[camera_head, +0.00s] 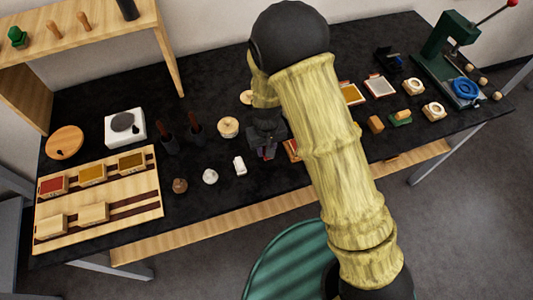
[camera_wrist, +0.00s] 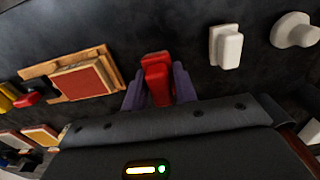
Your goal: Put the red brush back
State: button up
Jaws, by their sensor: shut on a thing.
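The red brush (camera_wrist: 157,76) is between the purple fingers of my gripper (camera_wrist: 160,90) in the wrist view, and the gripper is shut on it. In the head view my gripper (camera_head: 267,150) is low over the middle of the black table, mostly hidden by my arm. Only a small bit of red shows there. I cannot tell whether the brush touches the table. A wooden tray with a red pad (camera_wrist: 85,80) lies just left of the gripper in the wrist view.
A white block (camera_wrist: 227,46) and a pale round knob (camera_wrist: 294,31) lie to the right in the wrist view.

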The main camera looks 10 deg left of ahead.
jog(key=shift+f, duration=0.1)
jog(key=shift+f+p, duration=0.4)
jog(key=shift+f, duration=1.55)
jog(key=shift+f, duration=0.1)
jog(key=shift+f, duration=0.1)
jog(key=o, duration=0.9)
jog(key=shift+o, duration=0.2)
notch_tip(320, 180, up, 12)
jog(key=shift+r+b, duration=0.2)
jog(key=shift+b, duration=0.95)
jog(key=shift+d, duration=0.1)
